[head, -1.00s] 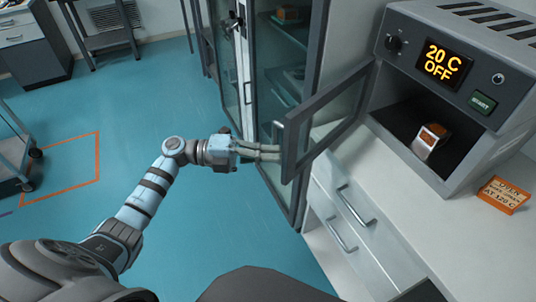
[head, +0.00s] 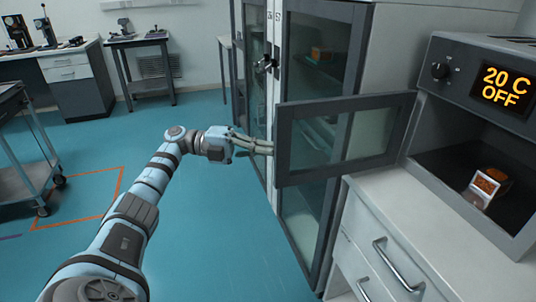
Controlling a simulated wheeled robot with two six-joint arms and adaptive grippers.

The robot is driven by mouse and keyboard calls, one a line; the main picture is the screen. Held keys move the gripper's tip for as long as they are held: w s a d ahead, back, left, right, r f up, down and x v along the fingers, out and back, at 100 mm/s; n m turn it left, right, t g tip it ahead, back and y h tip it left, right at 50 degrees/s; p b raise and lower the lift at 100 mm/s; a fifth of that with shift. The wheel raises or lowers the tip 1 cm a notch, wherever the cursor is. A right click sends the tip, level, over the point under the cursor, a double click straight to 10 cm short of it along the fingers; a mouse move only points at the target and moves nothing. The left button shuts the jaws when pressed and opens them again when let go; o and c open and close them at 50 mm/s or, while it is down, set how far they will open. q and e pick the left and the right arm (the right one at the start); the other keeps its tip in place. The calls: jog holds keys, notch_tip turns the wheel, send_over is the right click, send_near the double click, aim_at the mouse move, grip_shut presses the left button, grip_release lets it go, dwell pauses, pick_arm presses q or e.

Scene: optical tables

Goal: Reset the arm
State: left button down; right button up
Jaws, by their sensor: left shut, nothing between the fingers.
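My left arm reaches in from the lower left. My left gripper (head: 264,146) is shut and empty, its fingertips at the left, free edge of the oven's open glass door (head: 345,138). I cannot tell whether they touch the door. The grey oven (head: 448,95) stands on the white counter at the right. Its display (head: 504,86) reads 20 C OFF. A small orange and white object (head: 485,186) sits in the oven chamber. My right gripper is not in view.
A tall glass-door cabinet (head: 367,54) stands right behind the oven door. White drawers (head: 384,245) with metal handles are below the counter. A grey cart (head: 22,150) stands at the left, near an orange floor outline (head: 113,191). The blue floor between is clear.

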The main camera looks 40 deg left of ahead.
pick_arm(q)
jog(key=v, duration=0.7)
jog(key=shift+a, duration=0.25)
